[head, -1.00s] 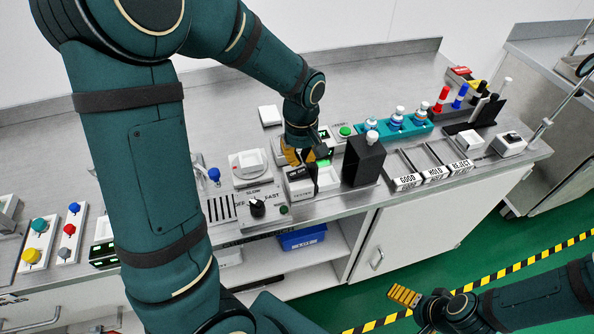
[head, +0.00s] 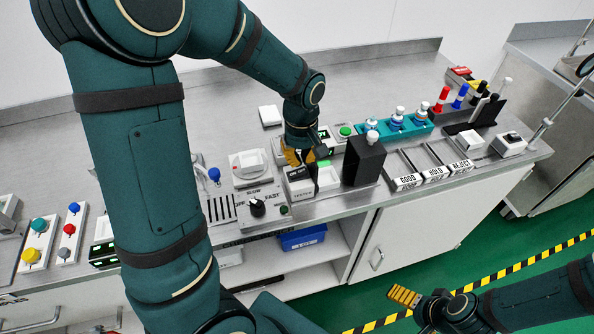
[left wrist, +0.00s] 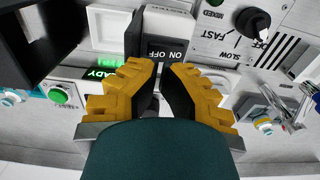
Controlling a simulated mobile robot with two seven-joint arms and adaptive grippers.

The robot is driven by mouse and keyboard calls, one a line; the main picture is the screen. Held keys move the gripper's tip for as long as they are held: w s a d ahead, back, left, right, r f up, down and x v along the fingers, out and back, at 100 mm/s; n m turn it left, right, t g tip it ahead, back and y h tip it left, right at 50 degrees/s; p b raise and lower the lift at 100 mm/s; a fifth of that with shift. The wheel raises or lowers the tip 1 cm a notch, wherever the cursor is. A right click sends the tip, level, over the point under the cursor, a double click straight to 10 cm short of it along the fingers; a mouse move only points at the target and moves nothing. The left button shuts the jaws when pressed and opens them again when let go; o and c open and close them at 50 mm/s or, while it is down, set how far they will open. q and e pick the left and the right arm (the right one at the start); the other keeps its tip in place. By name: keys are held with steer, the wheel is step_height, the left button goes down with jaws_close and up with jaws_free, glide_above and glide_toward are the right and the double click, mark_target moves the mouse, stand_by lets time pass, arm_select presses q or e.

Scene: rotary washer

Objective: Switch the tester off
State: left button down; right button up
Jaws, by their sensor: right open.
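The tester (head: 300,187) is a pale box at the front of the bench, partly hidden under my left gripper in the head view. Its dark ON/OFF switch (left wrist: 166,50) shows in the left wrist view, just beyond the fingertips. My left gripper (left wrist: 164,68), with yellow fingers, points at this switch. Its fingertips are close together with a narrow gap, and I see nothing held. Whether they touch the switch is unclear. A lit green READY display (left wrist: 103,74) is beside the left finger. My right gripper (head: 404,297) is open, low over the floor, away from the bench.
A black upright block (head: 363,162) stands right of the tester. A speed dial (head: 257,207) is to its left, and a green button (left wrist: 58,96) is near the display. Trays marked GOOD, HOLD and REJECT (head: 433,174) are further right.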

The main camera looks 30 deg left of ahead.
mark_target(301, 171)
arm_select(q)
steer(key=shift+w+d+r+p, duration=0.1)
steer(key=shift+d+r+p, duration=0.05)
steer(key=shift+r+p, duration=0.65)
step_height(301, 171, up, 5)
steer(key=p, duration=0.4)
steer(key=shift+r, duration=0.1)
